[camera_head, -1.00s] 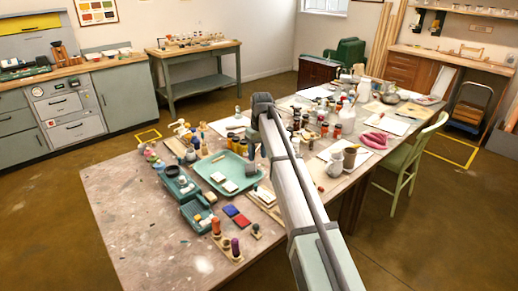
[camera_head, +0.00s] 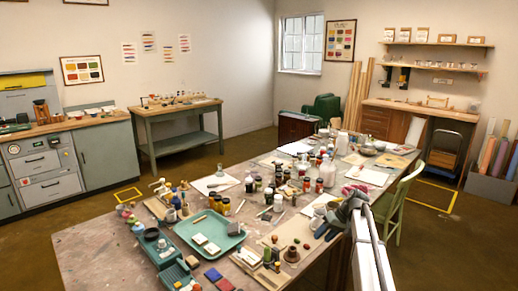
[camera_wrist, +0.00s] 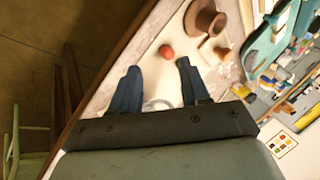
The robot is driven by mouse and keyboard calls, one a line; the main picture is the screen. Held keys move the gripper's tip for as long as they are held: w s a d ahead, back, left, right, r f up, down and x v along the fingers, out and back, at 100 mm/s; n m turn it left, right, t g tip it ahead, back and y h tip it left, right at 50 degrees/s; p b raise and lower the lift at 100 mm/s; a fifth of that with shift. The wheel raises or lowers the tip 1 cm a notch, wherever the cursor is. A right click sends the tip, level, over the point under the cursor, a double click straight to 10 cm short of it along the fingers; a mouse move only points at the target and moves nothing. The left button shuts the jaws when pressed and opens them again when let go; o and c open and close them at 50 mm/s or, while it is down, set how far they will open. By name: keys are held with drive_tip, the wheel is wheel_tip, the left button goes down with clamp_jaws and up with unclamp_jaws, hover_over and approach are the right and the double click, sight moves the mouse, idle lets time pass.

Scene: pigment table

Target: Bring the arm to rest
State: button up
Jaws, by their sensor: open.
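My gripper (camera_head: 322,230) is at the right front edge of the long worktable (camera_head: 95,245), low over the things there, with its dark fingers pointing left. In the wrist view its two blue-grey fingers (camera_wrist: 157,72) stand apart with nothing clasped between them. A pale round rim (camera_wrist: 158,103) shows between the finger bases, but I cannot tell whether it is touched. Beyond the fingertips lie a small red ball (camera_wrist: 166,53) and a brown conical piece (camera_wrist: 205,22). My pale arm rises from the lower right in the head view.
A teal tray (camera_head: 228,243) with pale blocks lies left of my gripper. Several jars and bottles (camera_head: 300,172) crowd the table behind it. A green chair (camera_head: 402,205) stands close on the right. The table's near left part is mostly clear.

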drive_tip(key=s+d+f+m, duration=0.2)
drive_tip(key=s+d+f, duration=0.35)
drive_tip(key=f, duration=0.45)
drive_tip(key=s+a+f+g, duration=0.1)
drive_tip(key=s+a+f, duration=0.2)
drive_tip(key=s+f, duration=0.4)
drive_tip(key=s+a+f+m+g+h, duration=0.1)
drive_tip(key=s+a+f, duration=0.2)
drive_tip(key=s+f, duration=0.35)
drive_tip(key=s+a+f+g, duration=0.1)
drive_tip(key=s+a+f, duration=0.3)
drive_tip(key=s+f, duration=0.25)
drive_tip(key=s+a+f+g+h, duration=0.1)
drive_tip(key=s+f, duration=0.3)
drive_tip(key=s, duration=0.7)
drive_tip(key=s+a+f+g+h, duration=0.1)
drive_tip(key=s+f, duration=0.3)
drive_tip(key=s, duration=0.8)
drive_tip(key=s+a+f+n+g+h, duration=0.1)
drive_tip(key=s+a+f+g+h, duration=0.1)
drive_tip(key=s, duration=0.9)
wheel_tip(320, 180, down, 2)
drive_tip(key=shift+s+f+g+h, duration=0.1)
drive_tip(key=shift+s+g+h, duration=0.25)
drive_tip(key=shift+g, duration=0.25)
